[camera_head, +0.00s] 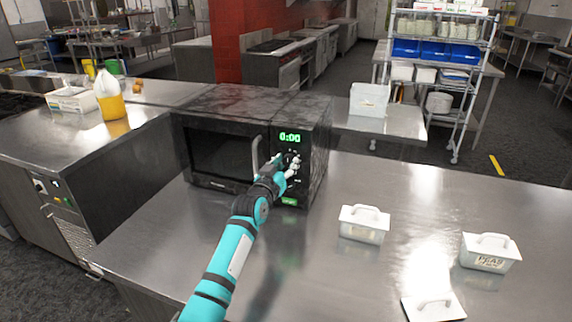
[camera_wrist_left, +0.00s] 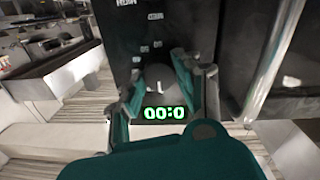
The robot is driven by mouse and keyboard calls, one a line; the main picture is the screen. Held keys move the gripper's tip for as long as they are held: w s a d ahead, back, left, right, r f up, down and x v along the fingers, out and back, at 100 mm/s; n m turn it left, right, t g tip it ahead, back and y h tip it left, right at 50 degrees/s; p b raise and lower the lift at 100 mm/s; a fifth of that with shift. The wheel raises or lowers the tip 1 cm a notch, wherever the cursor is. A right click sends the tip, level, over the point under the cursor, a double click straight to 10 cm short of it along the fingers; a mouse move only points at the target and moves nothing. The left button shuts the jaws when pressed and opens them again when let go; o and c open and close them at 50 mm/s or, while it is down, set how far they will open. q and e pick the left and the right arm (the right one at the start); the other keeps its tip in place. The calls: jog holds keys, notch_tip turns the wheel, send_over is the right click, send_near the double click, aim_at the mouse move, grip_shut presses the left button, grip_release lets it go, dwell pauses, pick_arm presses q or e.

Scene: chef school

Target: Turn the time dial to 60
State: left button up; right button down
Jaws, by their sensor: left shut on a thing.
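The black microwave (camera_head: 215,115) stands on the steel counter with its door closed. Its green display (camera_head: 290,137) reads 0:00, and the display also shows inverted in the left wrist view (camera_wrist_left: 164,113). The round time dial (camera_wrist_left: 160,76) has a pale pointer line and lies between the teal fingers in the left wrist view. My left gripper (camera_head: 291,168) is at the control panel below the display, shut on the dial, and hides most of it in the head view. I cannot read the dial's setting. My right gripper is not in view.
The microwave's door handle (camera_head: 256,154) stands out just left of my gripper. White lidded containers (camera_head: 364,224) (camera_head: 489,252) stand on the counter (camera_head: 400,195) to the right, with a loose lid (camera_head: 433,307) in front. The counter in front of the microwave is otherwise clear.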

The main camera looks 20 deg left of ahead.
pick_arm(q)
jog(key=m+p, duration=0.1)
jog(key=m, duration=0.3)
jog(key=shift+m, duration=0.4)
jog(key=m, duration=0.4)
jog(key=shift+p, duration=0.4)
jog(key=m, duration=0.4)
jog(key=shift+m+g+y+p, duration=0.3)
jog(key=m, duration=0.4)
jog(key=shift+d+p, duration=0.1)
jog(key=shift+p, duration=0.2)
jog(key=m, duration=0.4)
jog(key=shift+m+y+p, duration=0.3)
jog(key=m, duration=0.3)
jog(key=shift+m+p, duration=0.3)
jog(key=m+p, duration=0.1)
jog(key=m, duration=0.4)
jog(key=shift+f+y, duration=0.1)
jog(key=shift+y, duration=0.3)
jog(key=shift+f+m+p, duration=0.1)
jog(key=shift+m+p, duration=0.25)
jog(key=shift+m, duration=1.35)
